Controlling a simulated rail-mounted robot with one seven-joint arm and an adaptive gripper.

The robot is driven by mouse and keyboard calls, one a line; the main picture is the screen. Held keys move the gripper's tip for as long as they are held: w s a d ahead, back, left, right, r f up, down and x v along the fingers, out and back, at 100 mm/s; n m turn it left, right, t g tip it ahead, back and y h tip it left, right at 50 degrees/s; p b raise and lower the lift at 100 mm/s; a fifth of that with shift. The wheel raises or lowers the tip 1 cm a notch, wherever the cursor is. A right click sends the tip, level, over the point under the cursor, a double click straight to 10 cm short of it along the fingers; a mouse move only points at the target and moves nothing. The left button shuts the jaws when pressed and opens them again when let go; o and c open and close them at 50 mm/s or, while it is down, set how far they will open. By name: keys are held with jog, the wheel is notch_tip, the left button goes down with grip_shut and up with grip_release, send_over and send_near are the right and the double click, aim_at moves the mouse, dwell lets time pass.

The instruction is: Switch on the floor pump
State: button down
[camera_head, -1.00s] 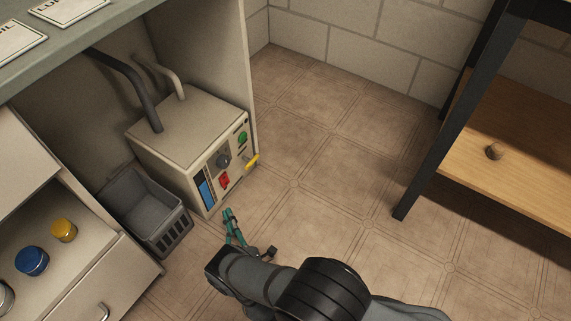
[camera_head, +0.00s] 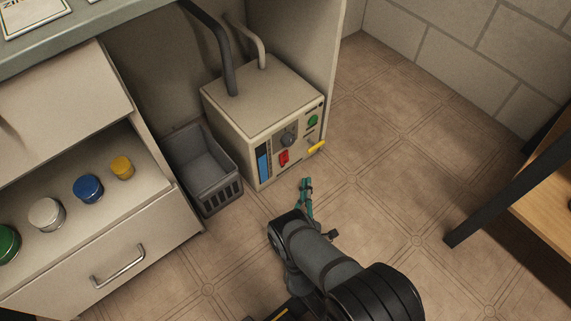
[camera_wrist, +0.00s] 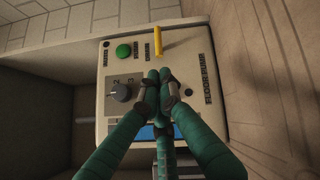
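The floor pump (camera_head: 243,109) is a beige box under the bench, with its front panel facing my arm. The panel carries a green button (camera_head: 313,120), a dark knob (camera_head: 288,139), a red switch (camera_head: 284,157), a blue gauge (camera_head: 263,160) and a yellow lever (camera_head: 317,147). In the wrist view the green button (camera_wrist: 123,51), the knob (camera_wrist: 121,92) and the yellow lever (camera_wrist: 158,41) show; the red switch is hidden behind my fingers. My gripper (camera_head: 305,182), with teal fingers, is in front of the panel. Its fingertips (camera_wrist: 160,75) are together, with nothing seen between them. Contact with the panel cannot be told.
A grey basket (camera_head: 207,168) stands left of the pump. Drawers (camera_head: 128,255) are further left, the upper one holding colored jars. Two hoses (camera_head: 223,60) rise from the pump's top. A side panel (camera_head: 336,60) stands behind it. Tiled floor is clear to the right, before a dark rack leg (camera_head: 500,200).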

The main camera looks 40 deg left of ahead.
aim_at(285, 158)
jog(key=w+a+b, duration=0.1)
jog(key=a+b, duration=0.5)
jog(key=a, duration=0.1)
jog(key=shift+w+f, duration=0.35)
jog(key=shift+f, duration=0.1)
jog(key=shift+a, duration=0.2)
dwell(0.9)
jog(key=shift+a, duration=0.25)
jog(key=shift+w+a+f+b, duration=0.1)
jog(key=shift+w+a+b, duration=0.05)
jog(key=shift+a+b, duration=0.2)
dwell(0.6)
jog(key=shift+d, duration=0.2)
jog(key=shift+d+p, duration=0.6)
jog(key=shift+p, duration=0.25)
